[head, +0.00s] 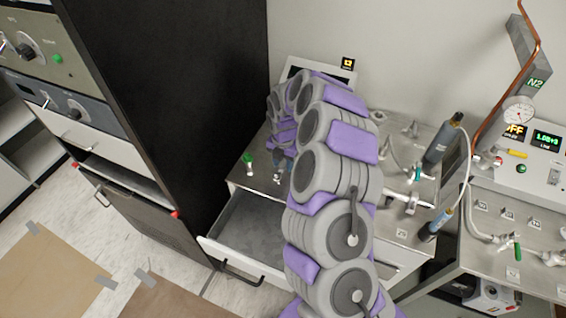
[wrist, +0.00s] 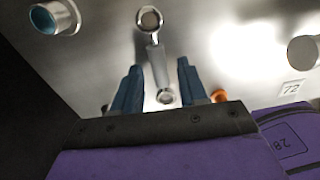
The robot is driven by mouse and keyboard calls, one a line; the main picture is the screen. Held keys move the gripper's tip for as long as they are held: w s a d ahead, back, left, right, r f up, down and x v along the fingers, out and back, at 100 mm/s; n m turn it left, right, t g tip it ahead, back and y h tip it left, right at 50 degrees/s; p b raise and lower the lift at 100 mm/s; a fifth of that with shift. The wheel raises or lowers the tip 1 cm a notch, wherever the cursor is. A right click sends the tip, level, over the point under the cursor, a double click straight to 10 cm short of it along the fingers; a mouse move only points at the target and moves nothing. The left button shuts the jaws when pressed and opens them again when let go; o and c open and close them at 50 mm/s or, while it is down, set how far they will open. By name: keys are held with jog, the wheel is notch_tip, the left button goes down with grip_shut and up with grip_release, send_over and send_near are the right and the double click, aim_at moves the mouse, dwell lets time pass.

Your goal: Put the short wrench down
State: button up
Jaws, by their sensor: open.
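In the wrist view, a small silver wrench (wrist: 155,55) with a ring end lies on, or just above, the grey metal worktop (wrist: 100,60). Its near end is between the two blue fingers of my gripper (wrist: 160,66). The fingers are apart, with a visible gap on both sides of the wrench, so they do not grip it. In the head view, my gripper (head: 284,165) points down over the left part of the worktop (head: 250,181). My arm partly hides that area, and the wrench is too small to make out surely there.
An open, empty-looking drawer (head: 247,232) juts out below the worktop. A tall black cabinet (head: 170,100) stands close on the left. A green-topped fitting (head: 248,160) is left of my gripper. Valves, hoses and a gauge (head: 517,113) crowd the right side.

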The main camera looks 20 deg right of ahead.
aim_at(283, 166)
notch_tip(283, 166, up, 11)
jog(key=p, duration=0.2)
jog(key=s+a+r+m, duration=0.4)
jog(key=s+r+m, duration=0.2)
jog(key=s+r, duration=0.3)
jog(key=s+d+r+m+g, duration=0.1)
jog(key=s+r+m, duration=0.1)
jog(key=s+m, duration=0.8)
jog(key=s+r+m, duration=0.2)
jog(key=s+m, duration=0.9)
jog(key=s, duration=1.2)
jog(key=shift+d+r+m+g, duration=0.3)
jog(key=shift+d+r+g, duration=0.1)
